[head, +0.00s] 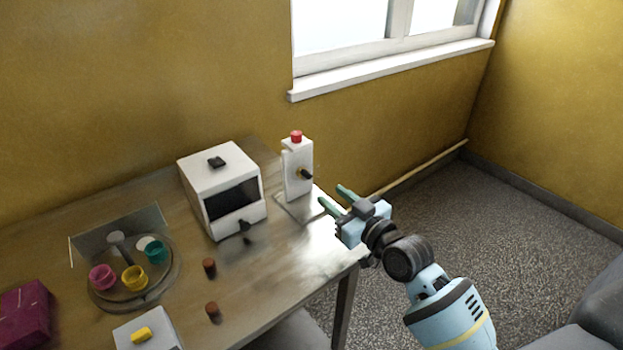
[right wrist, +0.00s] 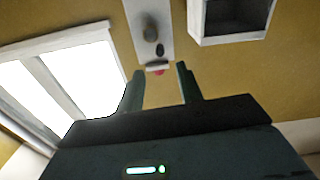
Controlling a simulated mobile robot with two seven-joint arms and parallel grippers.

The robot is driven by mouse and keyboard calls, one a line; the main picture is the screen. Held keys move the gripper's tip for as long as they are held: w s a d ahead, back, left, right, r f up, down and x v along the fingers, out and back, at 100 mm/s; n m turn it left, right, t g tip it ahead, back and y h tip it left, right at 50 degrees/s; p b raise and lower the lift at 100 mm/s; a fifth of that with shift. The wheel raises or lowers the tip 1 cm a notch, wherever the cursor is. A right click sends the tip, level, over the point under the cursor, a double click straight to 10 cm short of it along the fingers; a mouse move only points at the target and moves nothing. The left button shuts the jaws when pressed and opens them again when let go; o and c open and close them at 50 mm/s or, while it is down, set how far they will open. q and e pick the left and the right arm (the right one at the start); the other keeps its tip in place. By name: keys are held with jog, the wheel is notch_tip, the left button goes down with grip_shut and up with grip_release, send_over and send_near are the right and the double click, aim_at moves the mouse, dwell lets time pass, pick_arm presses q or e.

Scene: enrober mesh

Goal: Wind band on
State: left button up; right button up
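A white box machine (head: 222,170) with a dark front opening stands at the back of the table. A dark knob or small handle (head: 245,226) sticks out at its front foot. Right of it is a white upright post (head: 298,170) with a red button (head: 296,136) on top and a black knob (head: 305,174) on its side. My right gripper (head: 333,195) is open and empty, right of the post and apart from it. In the right wrist view, the post (right wrist: 138,12) and box (right wrist: 232,38) appear inverted beyond the open fingers. No band is clearly recognisable. My left gripper is out of view.
On the table (head: 265,278), a round tray (head: 165,285) holds pink, yellow and teal cups. Two brown cylinders (head: 209,267) stand near the middle. A white block with a yellow piece (head: 141,334) and a magenta box (head: 27,311) are at front left.

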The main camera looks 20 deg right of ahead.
aim_at(310, 178)
jog(key=shift+s+d, duration=0.1)
jog(key=shift+x, duration=3.9)
jog(key=shift+c, duration=0.5)
grip_shut()
